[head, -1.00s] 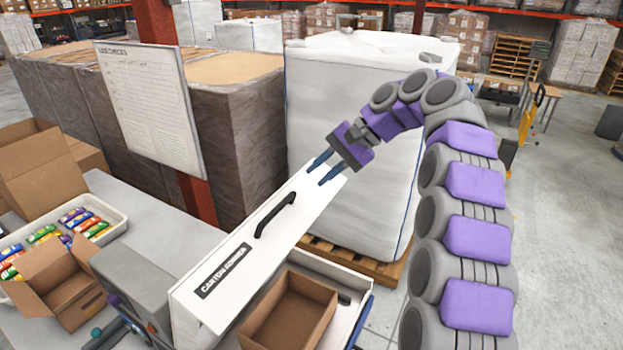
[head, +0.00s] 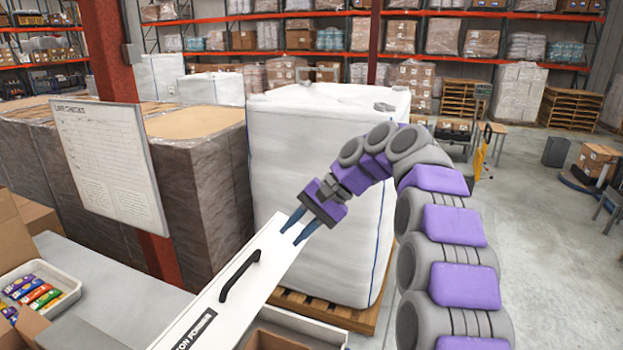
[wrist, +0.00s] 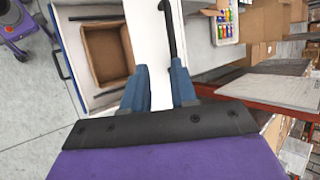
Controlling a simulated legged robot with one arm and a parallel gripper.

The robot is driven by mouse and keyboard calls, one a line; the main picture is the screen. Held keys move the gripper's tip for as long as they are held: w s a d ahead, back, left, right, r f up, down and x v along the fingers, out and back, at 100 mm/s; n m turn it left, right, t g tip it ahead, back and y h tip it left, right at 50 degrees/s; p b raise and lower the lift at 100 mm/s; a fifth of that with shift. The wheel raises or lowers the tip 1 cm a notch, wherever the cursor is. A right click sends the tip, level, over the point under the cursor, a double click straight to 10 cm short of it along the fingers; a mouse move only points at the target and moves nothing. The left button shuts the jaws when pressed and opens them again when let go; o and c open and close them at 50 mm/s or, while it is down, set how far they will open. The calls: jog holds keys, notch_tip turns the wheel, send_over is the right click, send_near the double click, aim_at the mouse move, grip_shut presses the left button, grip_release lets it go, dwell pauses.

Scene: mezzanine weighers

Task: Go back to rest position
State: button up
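The cover has a black handle (head: 240,274) and a dark label, partly cut off at the bottom edge. The black handle (wrist: 172,35) shows ahead of the fingers there. An open brown carton (wrist: 107,55) lies in the machine's tray beside the cover.
A large white wrapped bulk bag (head: 320,190) stands on a pallet behind my gripper. Wrapped brown stacks (head: 205,190) and a post with a checklist sign (head: 108,170) are at left. A white bin of colourful packets (head: 62,300) sits on the bench. Open floor (head: 550,250) lies at right.

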jog(key=s+d+f+h+b, duration=0.3)
jog(key=s+d+f+b, duration=0.3)
jog(key=s+f, duration=0.7)
jog(key=s+d+f+n+h+b, duration=0.1)
jog(key=s+d+f+h+b, duration=0.1)
jog(key=s+d+f+b, duration=0.4)
jog(key=s+d+f+n+h+b, duration=0.1)
jog(key=s+d+f+h+b, duration=0.2)
jog(key=s+f, duration=1.7)
jog(key=s+d+b, duration=0.2)
jog(key=d+b, duration=0.2)
jog(key=b, duration=0.3)
jog(key=shift+s+f+h+b, duration=0.15)
jog(key=shift+f+h+b, duration=0.15)
jog(key=shift+f+b, duration=0.1)
